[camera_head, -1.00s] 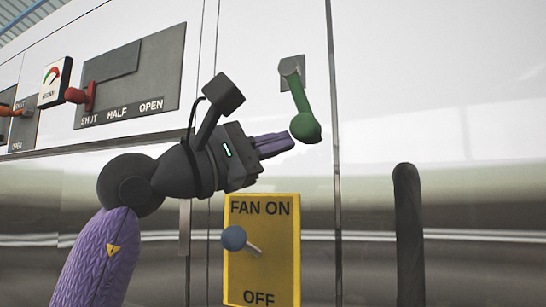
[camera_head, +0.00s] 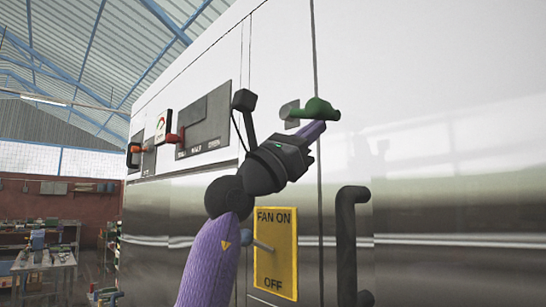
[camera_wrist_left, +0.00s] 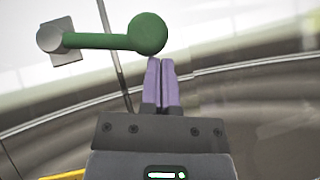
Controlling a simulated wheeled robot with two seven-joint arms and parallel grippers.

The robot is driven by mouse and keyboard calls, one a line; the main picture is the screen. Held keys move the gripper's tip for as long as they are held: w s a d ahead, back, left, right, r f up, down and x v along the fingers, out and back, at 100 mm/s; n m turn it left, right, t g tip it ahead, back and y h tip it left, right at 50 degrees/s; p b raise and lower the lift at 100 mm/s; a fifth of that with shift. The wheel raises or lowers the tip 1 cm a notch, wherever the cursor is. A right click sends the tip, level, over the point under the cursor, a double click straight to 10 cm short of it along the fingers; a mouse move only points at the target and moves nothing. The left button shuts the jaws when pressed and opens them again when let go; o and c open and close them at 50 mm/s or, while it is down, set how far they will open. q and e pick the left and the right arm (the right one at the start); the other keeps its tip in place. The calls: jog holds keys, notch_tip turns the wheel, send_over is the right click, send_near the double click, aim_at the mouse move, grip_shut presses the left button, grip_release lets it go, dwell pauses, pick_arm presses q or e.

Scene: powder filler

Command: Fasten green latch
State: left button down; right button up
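The green latch (camera_head: 315,110) is a lever with a round knob, on a grey pivot plate (camera_head: 288,112) on the machine's white front. It lies about level, its knob to the right across the vertical panel seam. It also shows in the left wrist view (camera_wrist_left: 110,39), where the knob is just beyond my fingertips. My left gripper (camera_head: 318,126) has its purple fingers together, just under the knob, touching or very near it. The fingers (camera_wrist_left: 161,65) look closed with nothing between them. My right gripper is not in view.
A yellow fan switch plate (camera_head: 276,252) with a lever sits below my left wrist. A black vertical handle (camera_head: 345,245) stands to the right. A grey slider panel (camera_head: 205,122) with a red lever is at left. A workbench (camera_head: 40,262) stands far left.

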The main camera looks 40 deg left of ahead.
aim_at(317, 102)
pick_arm(q)
jog(key=shift+d+r+p, duration=0.25)
jog(key=shift+r+p, duration=0.25)
jog(key=shift+r, duration=0.2)
jog(key=shift+d+r+p, duration=0.2)
jog(key=shift+r+p, duration=0.25)
jog(key=shift+r, duration=0.2)
jog(key=shift+d+r+p, duration=0.1)
jog(key=shift+r+p, duration=0.2)
jog(key=shift+s+r, duration=0.1)
jog(key=shift+r, duration=0.05)
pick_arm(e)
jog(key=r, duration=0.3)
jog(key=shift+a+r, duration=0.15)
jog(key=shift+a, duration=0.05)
pick_arm(q)
jog(key=shift+s+r, duration=0.15)
jog(key=shift+r, duration=0.05)
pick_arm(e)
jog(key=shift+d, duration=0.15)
